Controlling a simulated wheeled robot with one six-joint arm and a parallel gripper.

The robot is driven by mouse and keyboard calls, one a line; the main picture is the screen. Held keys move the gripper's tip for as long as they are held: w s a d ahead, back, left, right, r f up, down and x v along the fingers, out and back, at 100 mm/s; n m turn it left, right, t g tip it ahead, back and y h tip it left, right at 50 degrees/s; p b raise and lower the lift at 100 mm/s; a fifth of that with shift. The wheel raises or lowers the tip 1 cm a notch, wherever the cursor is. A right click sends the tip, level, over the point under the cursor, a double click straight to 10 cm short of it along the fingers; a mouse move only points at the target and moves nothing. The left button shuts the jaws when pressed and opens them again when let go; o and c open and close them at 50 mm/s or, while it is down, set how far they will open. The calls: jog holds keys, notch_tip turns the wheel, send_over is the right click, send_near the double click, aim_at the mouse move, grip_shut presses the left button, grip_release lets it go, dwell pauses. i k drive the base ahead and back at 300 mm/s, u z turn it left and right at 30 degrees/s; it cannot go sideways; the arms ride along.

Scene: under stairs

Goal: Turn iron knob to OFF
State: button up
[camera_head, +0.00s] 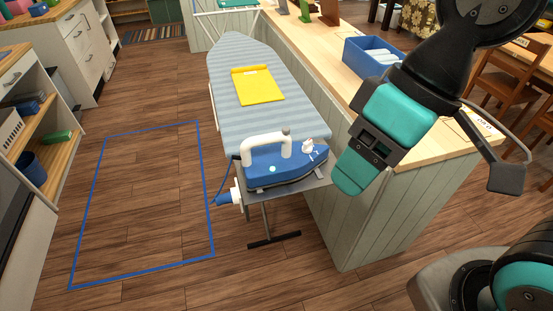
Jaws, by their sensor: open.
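A blue iron (280,162) with a white handle rests on the grey plate at the near end of the ironing board. Its small white knob (307,146) sits on top, to the right of the handle. Small marks show beside the knob, but they are too small to read. My gripper (356,165) is open, to the right of the iron and apart from it. One teal finger pad points down toward the plate's right edge. Nothing shows between the fingers.
The striped ironing board (230,60) holds a folded yellow cloth (258,85). A wooden-topped counter (330,66) runs along the right, with a blue bin (366,60) on it. A blue outline (140,275) marks clear floor at left. Shelves (40,150) stand at the far left.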

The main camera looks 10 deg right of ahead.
aim_at(306, 147)
jog(key=z, duration=0.85)
jog(key=i, duration=0.5)
jog(key=u, duration=1.55)
